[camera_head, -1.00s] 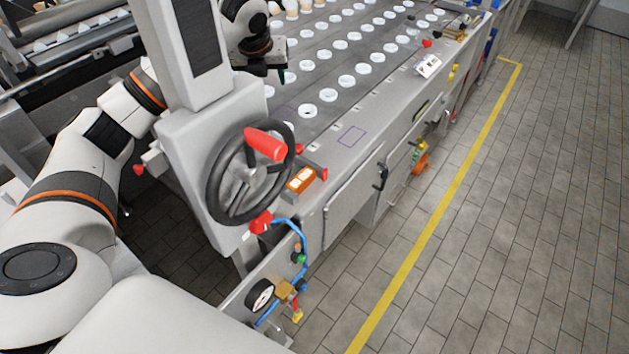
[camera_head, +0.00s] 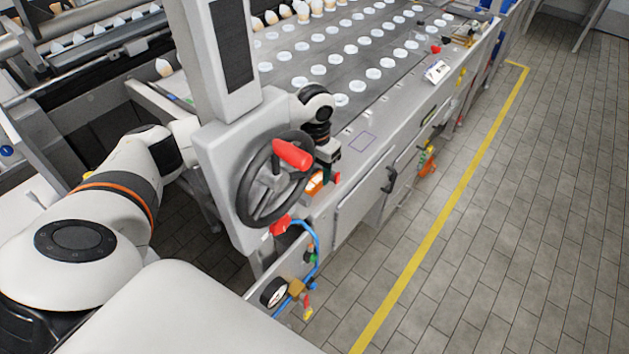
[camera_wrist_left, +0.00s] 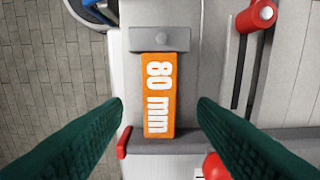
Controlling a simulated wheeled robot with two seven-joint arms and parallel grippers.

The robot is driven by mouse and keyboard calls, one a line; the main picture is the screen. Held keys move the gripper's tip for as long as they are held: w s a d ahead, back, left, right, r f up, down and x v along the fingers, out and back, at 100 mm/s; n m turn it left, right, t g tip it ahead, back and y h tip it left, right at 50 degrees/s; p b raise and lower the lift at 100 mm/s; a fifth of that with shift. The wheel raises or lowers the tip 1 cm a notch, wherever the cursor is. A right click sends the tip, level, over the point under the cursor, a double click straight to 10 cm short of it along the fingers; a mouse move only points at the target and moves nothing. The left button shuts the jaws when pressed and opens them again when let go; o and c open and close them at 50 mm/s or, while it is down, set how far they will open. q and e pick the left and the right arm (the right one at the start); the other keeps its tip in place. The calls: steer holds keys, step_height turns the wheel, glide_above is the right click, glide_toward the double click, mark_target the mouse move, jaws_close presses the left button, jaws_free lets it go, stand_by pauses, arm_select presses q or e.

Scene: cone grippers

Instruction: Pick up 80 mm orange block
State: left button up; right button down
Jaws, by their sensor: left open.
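The orange block (camera_wrist_left: 159,94) with white "80 mm" lettering lies on a grey metal surface, its far end against a grey bracket (camera_wrist_left: 159,39). My left gripper (camera_wrist_left: 160,105) is open, with its dark green fingers one on each side of the block and apart from it. In the head view the left gripper (camera_head: 327,165) is over the machine's near corner, just above the orange block (camera_head: 314,182), which is partly hidden by the handwheel and gripper. My right gripper is not in view.
A black handwheel (camera_head: 262,190) with a red handle (camera_head: 292,155) stands just left of the gripper on a grey column (camera_head: 219,60). A red lever (camera_wrist_left: 255,17) lies right of the block. The conveyor (camera_head: 345,60) with white cups extends behind.

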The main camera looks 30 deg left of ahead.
mark_target(314, 184)
arm_select(q)
steer(key=shift+f, duration=1.45)
steer(key=shift+w+r, duration=0.1)
jaws_close()
